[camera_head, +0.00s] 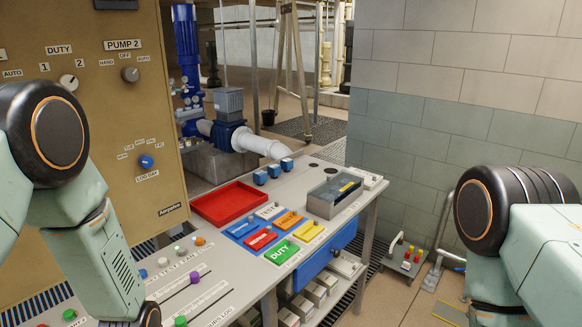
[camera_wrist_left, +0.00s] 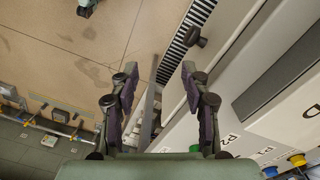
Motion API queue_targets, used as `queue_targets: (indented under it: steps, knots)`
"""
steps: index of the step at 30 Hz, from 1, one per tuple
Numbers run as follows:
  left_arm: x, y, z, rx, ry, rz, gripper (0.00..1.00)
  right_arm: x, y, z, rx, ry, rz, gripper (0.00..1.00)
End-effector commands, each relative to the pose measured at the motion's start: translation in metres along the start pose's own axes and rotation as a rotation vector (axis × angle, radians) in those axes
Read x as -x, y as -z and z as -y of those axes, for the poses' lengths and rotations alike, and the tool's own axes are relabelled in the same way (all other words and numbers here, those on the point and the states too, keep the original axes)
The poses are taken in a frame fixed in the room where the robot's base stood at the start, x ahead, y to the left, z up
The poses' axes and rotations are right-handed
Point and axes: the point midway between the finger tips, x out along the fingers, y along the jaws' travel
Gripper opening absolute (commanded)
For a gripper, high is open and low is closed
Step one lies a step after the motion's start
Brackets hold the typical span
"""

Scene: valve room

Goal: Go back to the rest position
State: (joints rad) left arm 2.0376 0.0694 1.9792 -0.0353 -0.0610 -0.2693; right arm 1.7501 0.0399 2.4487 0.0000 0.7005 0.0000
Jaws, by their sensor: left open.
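My left arm comes in from the left in the head view, bent downward in front of the tan control panel (camera_head: 110,120). Its gripper is out of the frame there. In the left wrist view my left gripper (camera_wrist_left: 158,85) is open, its two fingers apart with nothing between them. Floor, a slotted drain strip and the side of a pale cabinet (camera_wrist_left: 235,30) lie beyond the fingers. My right arm comes in at the right edge of the head view, and its gripper is not visible.
A grey workbench (camera_head: 225,262) stands ahead with a red tray (camera_head: 229,203), coloured tags (camera_head: 282,252) and a grey open box (camera_head: 334,195). A blue pump (camera_head: 228,130) stands behind it. A tiled wall (camera_head: 440,100) closes the right side. Small items stand on the floor by the wall (camera_head: 405,258).

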Motion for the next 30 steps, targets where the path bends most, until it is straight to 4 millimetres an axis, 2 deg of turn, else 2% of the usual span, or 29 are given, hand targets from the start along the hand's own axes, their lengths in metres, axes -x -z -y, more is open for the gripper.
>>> queue_targets:
  steps: [1, 6, 10, 15, 17, 26, 30]
  knots:
    - [-0.014, -0.028, -0.008, 0.028, -0.003, 0.014, 0.47, 0.000, -0.001, 0.000, 0.000, 0.000, 0.001, 0.40]
    - [-0.041, -0.105, -0.031, 0.137, 0.002, 0.016, 0.47, 0.001, -0.001, 0.000, 0.000, 0.000, 0.003, 0.40]
    - [-0.045, -0.153, -0.044, 0.208, 0.010, 0.015, 0.47, 0.000, -0.001, 0.000, 0.000, 0.000, 0.003, 0.40]
    - [-0.038, -0.207, -0.057, 0.285, 0.021, 0.015, 0.47, 0.000, -0.001, 0.000, 0.000, 0.000, 0.001, 0.40]
    - [-0.053, -0.200, -0.055, 0.286, 0.023, 0.000, 0.47, -0.014, 0.000, 0.000, 0.000, 0.000, 0.000, 0.40]
    - [-0.109, -0.200, -0.053, 0.283, 0.022, 0.001, 0.47, -0.070, -0.001, -0.001, 0.000, 0.000, 0.003, 0.40]
    - [-0.140, -0.199, -0.052, 0.283, 0.022, 0.000, 0.47, -0.101, -0.001, -0.001, 0.000, 0.000, 0.002, 0.40]
